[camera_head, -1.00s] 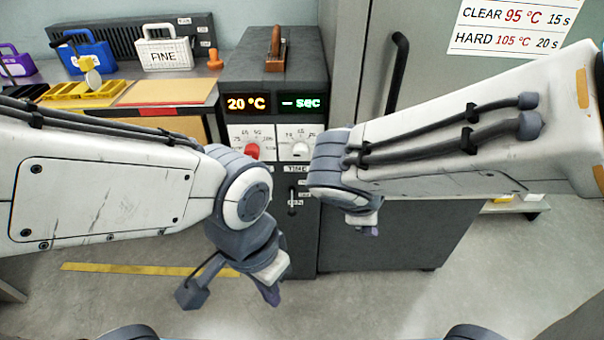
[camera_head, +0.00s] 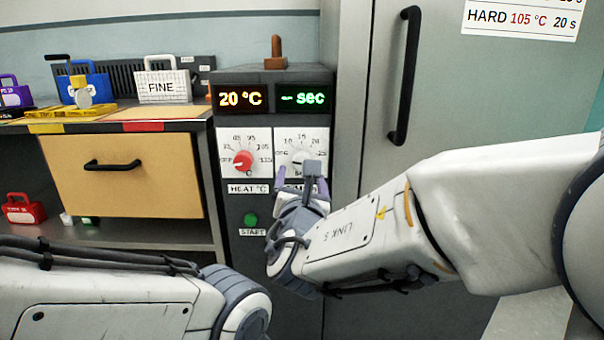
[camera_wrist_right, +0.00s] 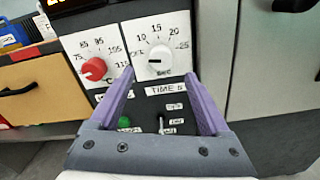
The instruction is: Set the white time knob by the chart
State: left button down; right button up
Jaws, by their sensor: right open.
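The white time knob (camera_wrist_right: 160,59) sits on a white dial plate above a TIME label in the right wrist view. Its dial shows OFF, 10, 15, 20 and 25, and its dark pointer mark lies toward the left, near OFF. My right gripper (camera_head: 300,176) is open and empty in front of the panel, just below the knob. Its purple fingers (camera_wrist_right: 163,95) are spread below the knob. The chart (camera_head: 523,18) on the cabinet door shows HARD 105 °C 20 s; its upper line is cut off. My left gripper is out of view.
The red heat knob (camera_head: 243,160) is left of the time knob. The green START button (camera_head: 251,219) is below. Displays read 20 °C (camera_head: 241,98) and – sec (camera_head: 303,97). A black door handle (camera_head: 405,75) stands at right; a drawer bench (camera_head: 124,180) is at left.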

jog(key=w+b, duration=0.1)
jog(key=w, duration=0.8)
jog(key=shift+w+d+b, duration=0.1)
jog(key=shift+w+b, duration=0.2)
jog(key=shift+w, duration=0.05)
grip_shut()
